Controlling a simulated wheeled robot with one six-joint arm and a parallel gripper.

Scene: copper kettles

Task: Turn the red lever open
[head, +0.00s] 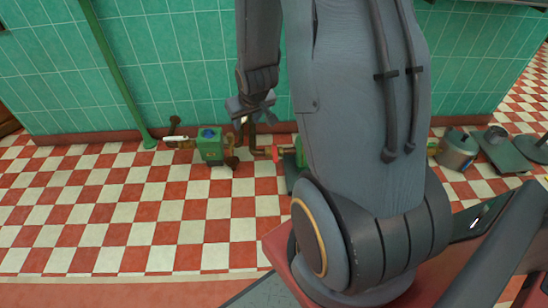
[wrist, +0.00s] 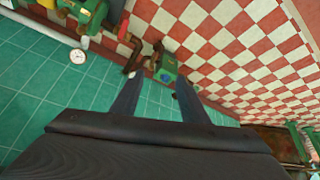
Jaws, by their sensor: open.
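A small red part (head: 275,152), which may be the red lever, sits on the brown pipe between the two green machines in the head view. It is partly hidden by my arm. A red part also shows near the top of the wrist view (wrist: 123,28), beside a green machine; its shape is too small to tell. My gripper (head: 250,107) is open and empty, pointing down in front of the tiled wall, above the pipework. In the wrist view its two fingers (wrist: 160,82) are spread, with a green box beyond them. It appears apart from the red part.
A green box with a blue top (head: 210,143) stands by the wall, with a white-handled part (head: 175,139) to its left. A green pole (head: 118,80) rises further left. A metal pot (head: 457,150) stands at right. A round white gauge (wrist: 77,56) shows by the wall. The checkered floor in front is clear.

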